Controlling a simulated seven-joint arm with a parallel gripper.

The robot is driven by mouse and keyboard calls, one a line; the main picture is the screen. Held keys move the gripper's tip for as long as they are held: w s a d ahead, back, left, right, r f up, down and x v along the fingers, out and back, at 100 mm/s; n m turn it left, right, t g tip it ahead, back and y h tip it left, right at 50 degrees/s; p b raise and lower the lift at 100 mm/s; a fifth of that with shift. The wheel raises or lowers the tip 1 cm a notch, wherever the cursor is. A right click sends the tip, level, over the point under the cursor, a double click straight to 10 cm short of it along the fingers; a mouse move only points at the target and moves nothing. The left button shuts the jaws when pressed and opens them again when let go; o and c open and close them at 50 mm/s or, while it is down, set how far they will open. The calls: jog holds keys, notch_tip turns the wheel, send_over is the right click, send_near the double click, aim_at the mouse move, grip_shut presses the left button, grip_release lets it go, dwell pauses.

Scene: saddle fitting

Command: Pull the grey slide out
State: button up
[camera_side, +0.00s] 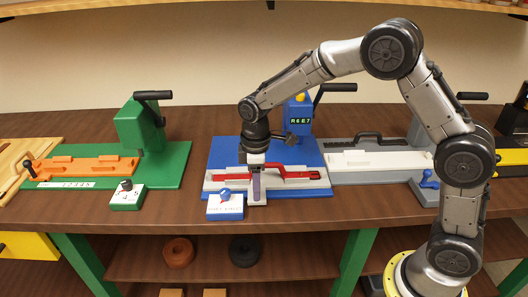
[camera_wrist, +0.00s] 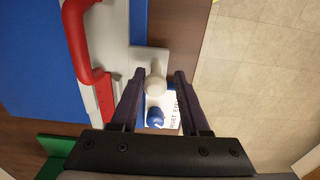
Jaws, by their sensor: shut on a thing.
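The grey slide (camera_side: 256,201) is a pale plate at the front of the blue station, and its outer end reaches past the blue base's front edge. In the wrist view the slide (camera_wrist: 146,58) carries a pale round knob (camera_wrist: 155,84). My gripper (camera_side: 257,185) points down over the front of the station. In the wrist view its two dark fingers (camera_wrist: 159,76) stand on either side of the knob and are shut on it. A red part with a raised handle (camera_side: 290,173) lies behind the slide's outer end. My fingers hide part of the slide in the side view.
A small white box with a blue knob (camera_side: 225,205) stands close in front, left of my gripper. The blue press (camera_side: 299,115) with a black lever stands behind. A green station (camera_side: 160,160) is on the left, a grey one (camera_side: 385,160) on the right. Floor lies beyond the table's front edge.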

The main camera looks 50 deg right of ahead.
jog(key=shift+s+a+f, duration=0.1)
jog(key=shift+s+a, duration=0.1)
jog(key=shift+s, duration=0.05)
jog(key=o, duration=0.7)
jog(key=shift+o, duration=0.2)
jog(key=shift+w+d, duration=0.1)
jog(key=shift+w, duration=0.05)
jog(key=shift+r, duration=3.1)
